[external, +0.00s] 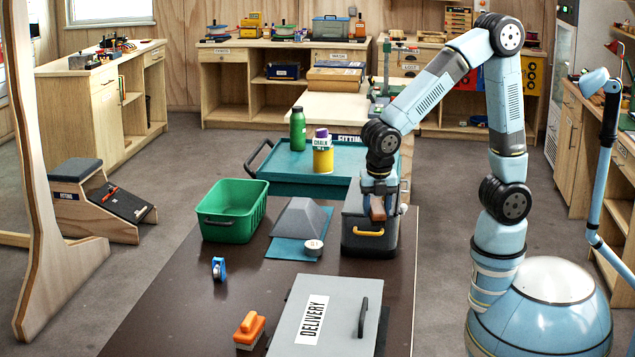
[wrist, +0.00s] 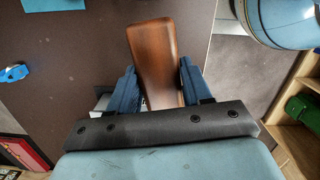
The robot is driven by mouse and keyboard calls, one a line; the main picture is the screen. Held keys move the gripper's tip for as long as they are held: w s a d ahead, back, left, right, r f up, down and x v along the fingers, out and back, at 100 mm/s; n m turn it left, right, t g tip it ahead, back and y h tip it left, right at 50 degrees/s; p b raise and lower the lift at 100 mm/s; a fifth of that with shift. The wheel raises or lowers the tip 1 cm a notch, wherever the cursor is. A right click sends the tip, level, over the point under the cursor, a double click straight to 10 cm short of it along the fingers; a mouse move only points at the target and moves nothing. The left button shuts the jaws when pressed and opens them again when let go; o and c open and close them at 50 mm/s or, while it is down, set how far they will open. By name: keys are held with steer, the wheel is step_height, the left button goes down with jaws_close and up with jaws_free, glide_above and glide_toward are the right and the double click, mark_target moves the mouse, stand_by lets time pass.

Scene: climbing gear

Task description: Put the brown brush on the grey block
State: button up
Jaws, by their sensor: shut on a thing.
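The brown brush (wrist: 155,55) is a long wooden piece held between the two blue fingers of my gripper (wrist: 160,87) in the wrist view. In the external view my gripper (external: 378,190) points down, with a small part of the brown brush (external: 378,210) showing below it. It is in front of or over a grey box (external: 370,240) with a yellow handle; the exact gap cannot be told. A grey block with sloped sides (external: 299,217) sits on a blue-green mat (external: 283,249), left of my gripper.
A green bin (external: 232,225) stands left of the grey block. A teal cart (external: 300,180) with bottles stands behind.

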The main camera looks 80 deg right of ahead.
step_height(320, 180, up, 8)
steer(key=shift+w+d+r, duration=0.15)
steer(key=shift+r, duration=0.05)
steer(key=w+d+m, duration=0.1)
steer(key=w+d, duration=0.3)
steer(key=d, duration=0.5)
steer(key=w+d, duration=0.5)
steer(key=d, duration=0.4)
steer(key=w+d+m, duration=0.1)
steer(key=w+d, duration=0.3)
steer(key=d, duration=0.5)
glide_above(299, 202)
steer(key=f, duration=1.4)
steer(key=shift+s+a+f, duration=0.15)
steer(key=shift+s+f, duration=0.15)
steer(key=shift+w+f, duration=0.25)
steer(key=shift+f, duration=1.65)
